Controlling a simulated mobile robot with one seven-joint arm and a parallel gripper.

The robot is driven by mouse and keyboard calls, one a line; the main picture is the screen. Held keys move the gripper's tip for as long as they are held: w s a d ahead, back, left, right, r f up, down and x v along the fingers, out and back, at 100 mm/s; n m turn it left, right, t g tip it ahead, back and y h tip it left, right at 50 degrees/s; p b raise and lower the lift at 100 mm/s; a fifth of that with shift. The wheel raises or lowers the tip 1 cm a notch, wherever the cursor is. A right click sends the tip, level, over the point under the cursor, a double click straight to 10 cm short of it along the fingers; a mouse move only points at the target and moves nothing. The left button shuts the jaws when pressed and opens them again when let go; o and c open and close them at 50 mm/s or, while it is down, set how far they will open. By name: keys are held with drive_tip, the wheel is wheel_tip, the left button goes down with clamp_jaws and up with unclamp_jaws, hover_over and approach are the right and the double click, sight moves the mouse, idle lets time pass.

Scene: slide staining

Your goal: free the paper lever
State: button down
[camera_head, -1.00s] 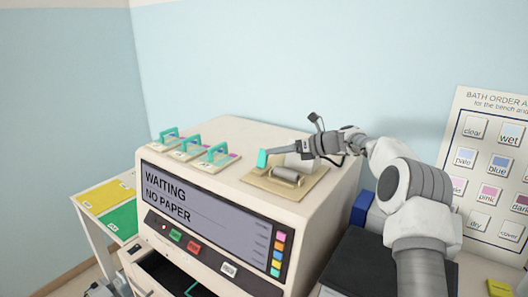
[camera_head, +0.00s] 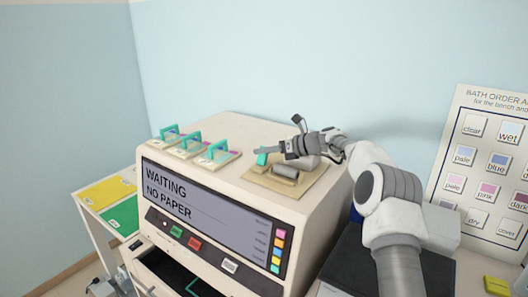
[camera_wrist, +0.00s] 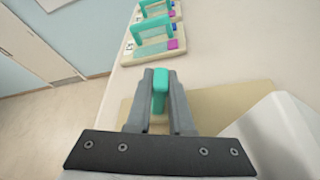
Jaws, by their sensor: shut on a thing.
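Several slide holders with teal handles (camera_head: 191,143) stand left of the feed plate. The machine's screen (camera_head: 210,210) reads "WAITING NO PAPER". A dark open drawer (camera_head: 165,272) is below it. Bare machine top lies behind the plate.

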idle(0.4)
drive_tip(key=s+n+t+b, duration=0.1)
drive_tip(key=n+b, duration=0.1)
drive_tip(key=b, duration=0.2)
drive_tip(key=s+a+n+t+h+b, duration=0.1)
drive_tip(key=b, duration=0.3)
drive_tip(key=shift+a+f+n+h, duration=0.15)
drive_tip(key=shift+n+h, duration=0.15)
drive_tip(key=shift+n, duration=0.1)
drive_tip(key=b, duration=0.1)
drive_tip(key=n+t+b, duration=0.1)
drive_tip(key=b, duration=0.1)
drive_tip(key=shift+s+a+h, duration=0.2)
drive_tip(key=shift+s+h, duration=0.1)
drive_tip(key=shift+s+a+n+b, duration=0.15)
drive_tip(key=shift+n+b, duration=0.35)
drive_tip(key=shift+b, duration=0.55)
drive_tip(key=shift+t, duration=0.3)
drive_tip(key=c, duration=0.8)
unclamp_jaws()
drive_tip(key=shift+s, duration=0.1)
